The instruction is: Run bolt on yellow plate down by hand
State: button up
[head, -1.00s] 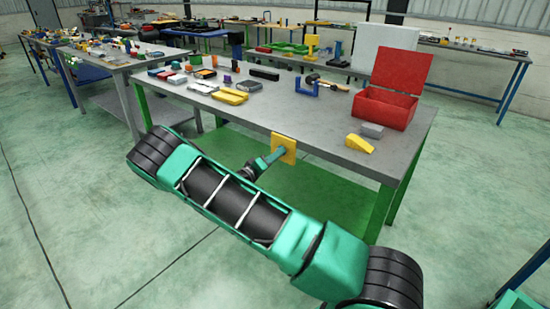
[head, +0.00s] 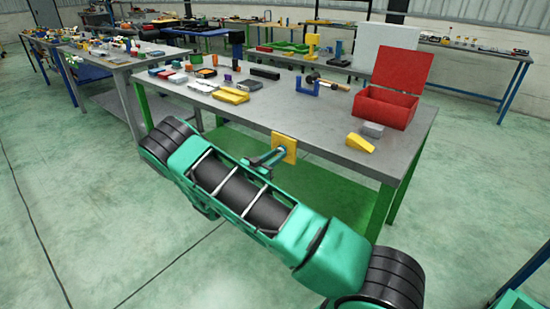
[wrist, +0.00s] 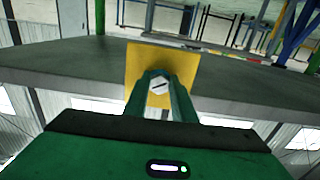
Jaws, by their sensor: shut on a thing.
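The yellow plate (head: 287,142) stands upright on the front edge of the grey workbench. My gripper (head: 277,154) reaches it from the front left, with its fingertips at the plate's face. The two green fingers of my gripper (wrist: 160,82) are shut on a pale bolt (wrist: 159,87) in front of the plate. The bolt's end shows a dark slot or line. The fingers hide its sides, and I cannot tell how deep it sits.
The grey workbench (head: 330,125) has green legs. On its top are an open red box (head: 385,108), a yellow wedge (head: 360,142), a grey block (head: 373,130), a blue bracket (head: 307,86) and several small parts. Open floor lies to the left of my arm.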

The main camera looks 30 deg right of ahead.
jog(key=m, duration=0.9)
jog(key=shift+w+a, duration=0.25)
jog(key=shift+w, duration=0.05)
jog(key=m, duration=0.4)
jog(key=shift+m, duration=0.3)
jog(key=shift+r+m, duration=0.1)
jog(key=shift+m, duration=2.1)
jog(key=o, duration=0.9)
jog(key=shift+s, duration=0.1)
jog(key=shift+o, duration=0.8)
jog(key=shift+r, duration=0.1)
jog(key=v, duration=1)
jog(key=shift+a, duration=0.35)
